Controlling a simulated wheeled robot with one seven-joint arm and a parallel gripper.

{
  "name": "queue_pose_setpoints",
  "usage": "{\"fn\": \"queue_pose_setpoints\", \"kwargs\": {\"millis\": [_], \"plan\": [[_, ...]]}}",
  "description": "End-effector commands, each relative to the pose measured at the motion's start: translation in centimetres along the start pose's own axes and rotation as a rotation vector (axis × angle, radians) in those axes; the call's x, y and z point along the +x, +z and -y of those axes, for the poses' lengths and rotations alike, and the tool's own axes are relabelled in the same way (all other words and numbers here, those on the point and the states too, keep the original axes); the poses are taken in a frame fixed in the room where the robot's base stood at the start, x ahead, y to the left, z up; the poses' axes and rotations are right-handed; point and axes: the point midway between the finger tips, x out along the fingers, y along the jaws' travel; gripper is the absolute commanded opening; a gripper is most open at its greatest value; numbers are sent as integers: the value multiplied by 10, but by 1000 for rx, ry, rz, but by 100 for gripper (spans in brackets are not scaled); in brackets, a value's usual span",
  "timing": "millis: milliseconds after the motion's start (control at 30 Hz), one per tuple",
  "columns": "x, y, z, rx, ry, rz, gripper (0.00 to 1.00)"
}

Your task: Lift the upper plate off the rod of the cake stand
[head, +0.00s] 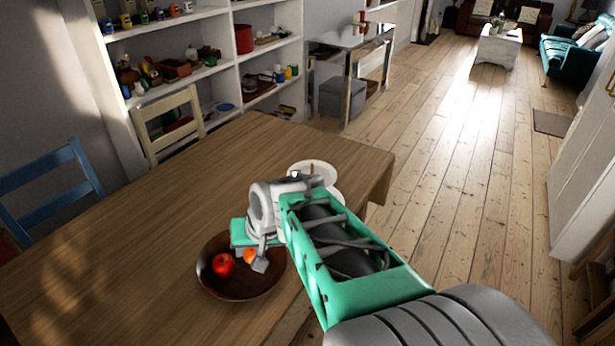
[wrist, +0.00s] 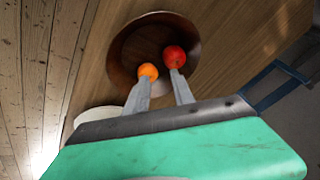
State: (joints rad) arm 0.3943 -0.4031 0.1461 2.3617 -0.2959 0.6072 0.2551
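The cake stand is white and stands on the wooden table beyond my arm in the head view. Its upper plate (head: 307,167) shows a short rod at its middle. Part of the lower plate (head: 335,192) shows beside my arm, which hides the rest. In the wrist view a white rounded edge (wrist: 94,114), likely the stand, shows at the left behind my gripper. My gripper (wrist: 161,80) is open with its two fingers apart and nothing visible between them. It also shows in the head view (head: 260,264), over the bowl and away from the stand.
A dark brown bowl (head: 215,284) on the table (head: 130,235) holds a red apple (head: 223,264) and an orange (head: 250,256), under my fingers. A cream chair (head: 170,115) and a blue chair (head: 45,175) stand at the far side. The table's left part is clear.

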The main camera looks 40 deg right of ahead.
Motion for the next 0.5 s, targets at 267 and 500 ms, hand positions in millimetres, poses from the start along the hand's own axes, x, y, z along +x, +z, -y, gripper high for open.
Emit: {"fn": "queue_pose_setpoints", "kwargs": {"millis": [267, 500], "plan": [[26, -112, -176, 885, -324, -381, 30], [1, -132, -256, 1182, -493, -562, 30]]}}
